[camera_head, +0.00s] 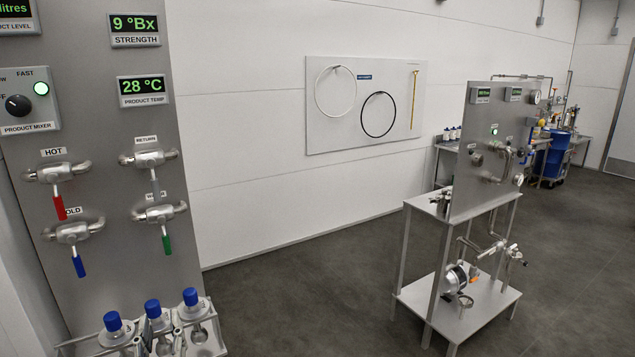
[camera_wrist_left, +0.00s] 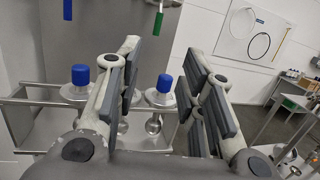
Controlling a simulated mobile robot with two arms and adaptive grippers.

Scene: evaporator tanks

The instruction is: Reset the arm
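My left gripper (camera_wrist_left: 163,65) is open, its two dark-padded fingers apart with nothing between their pads. A bottle with a blue cap (camera_wrist_left: 164,84) shows in the gap beyond the fingers, and another blue-capped bottle (camera_wrist_left: 80,76) stands left of them. My right gripper is in neither view.
A grey panel (camera_head: 110,225) with valves stands close behind the bottles; red (camera_head: 59,207), blue (camera_head: 78,266) and green (camera_head: 166,244) handles hang from it. A steel stand (camera_head: 480,315) with gauges is at the right. The floor (camera_head: 300,290) between is clear.

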